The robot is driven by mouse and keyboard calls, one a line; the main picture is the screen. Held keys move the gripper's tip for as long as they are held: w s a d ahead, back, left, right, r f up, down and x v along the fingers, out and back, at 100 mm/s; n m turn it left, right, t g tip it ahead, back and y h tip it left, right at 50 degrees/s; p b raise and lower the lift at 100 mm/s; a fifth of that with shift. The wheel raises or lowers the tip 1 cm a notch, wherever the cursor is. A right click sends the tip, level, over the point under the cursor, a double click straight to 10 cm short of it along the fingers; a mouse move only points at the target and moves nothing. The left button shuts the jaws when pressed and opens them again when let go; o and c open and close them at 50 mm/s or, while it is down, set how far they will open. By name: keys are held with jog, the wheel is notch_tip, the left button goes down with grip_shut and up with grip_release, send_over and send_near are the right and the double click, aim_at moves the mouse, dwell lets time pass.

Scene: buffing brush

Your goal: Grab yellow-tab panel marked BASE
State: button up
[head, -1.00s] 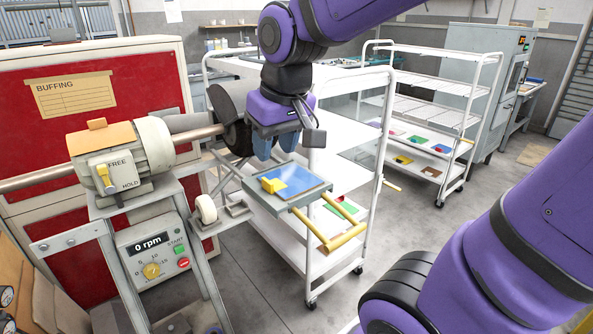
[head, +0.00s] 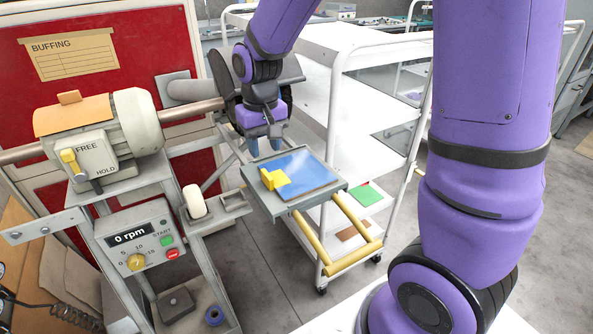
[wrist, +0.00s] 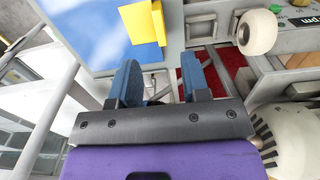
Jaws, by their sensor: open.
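A blue panel (head: 305,173) with a yellow tab (head: 274,179) at its left lies on a grey tray (head: 283,207) beside the buffing machine. No BASE marking is legible on it. My gripper (head: 264,146) is just behind the tray's far edge, pointing down, apart from the panel. In the wrist view my gripper's two blue fingers (wrist: 158,82) are spread with nothing between them. The blue panel (wrist: 88,28) and yellow tab (wrist: 144,24) show beyond the fingertips there.
The buffing machine (head: 128,125) stands left, with a white roller (head: 194,201) close to the tray. Yellow rails (head: 357,217) stick out at the tray's front right. A white shelf cart (head: 330,37) stands behind. A control box (head: 140,243) reads 0 rpm.

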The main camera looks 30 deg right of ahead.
aim_at(267, 174)
jog(key=shift+f, duration=4.25)
grip_shut()
